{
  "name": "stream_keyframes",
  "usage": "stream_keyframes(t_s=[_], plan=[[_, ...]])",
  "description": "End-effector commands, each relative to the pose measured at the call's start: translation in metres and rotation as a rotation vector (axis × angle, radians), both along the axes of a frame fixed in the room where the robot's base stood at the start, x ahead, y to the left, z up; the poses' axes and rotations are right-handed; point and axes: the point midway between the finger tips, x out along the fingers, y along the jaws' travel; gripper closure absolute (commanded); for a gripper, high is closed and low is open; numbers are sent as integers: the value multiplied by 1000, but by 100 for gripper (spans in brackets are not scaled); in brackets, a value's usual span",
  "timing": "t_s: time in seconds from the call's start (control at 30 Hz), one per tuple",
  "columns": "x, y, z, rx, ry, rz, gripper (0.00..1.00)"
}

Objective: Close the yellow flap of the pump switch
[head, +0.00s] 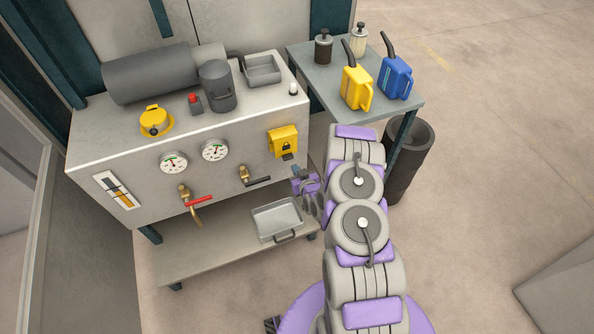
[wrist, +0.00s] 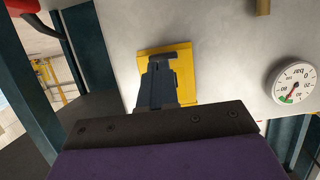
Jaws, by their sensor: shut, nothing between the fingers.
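The pump switch's yellow flap (head: 284,139), with a dark padlock mark on it, is on the right of the machine's front panel. A small dark part (head: 288,156) shows just under its lower edge. The flap seems to stand out a little from the panel, but I cannot tell its exact angle. In the wrist view, yellow of the switch (wrist: 183,60) shows behind my fingers, which hide its middle. My gripper (wrist: 160,66) is shut and empty. In the head view, my gripper (head: 297,170) is just below the switch; I cannot tell whether it touches.
Two gauges (head: 173,162) and brass valves with a red handle (head: 199,201) and a dark handle (head: 258,182) lie left of the switch. A metal tray (head: 277,220) sits on the lower shelf. A side table (head: 320,75) holds yellow and blue cans. Open floor lies right.

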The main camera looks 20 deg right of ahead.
Motion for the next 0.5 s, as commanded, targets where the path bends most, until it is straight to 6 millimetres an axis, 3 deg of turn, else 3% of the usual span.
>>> stream_keyframes(t_s=[0.3, 0.5], plan=[[14, 1, -17, 4, -136, 1, 100], [25, 1, -23, 5, -131, 1, 100]])
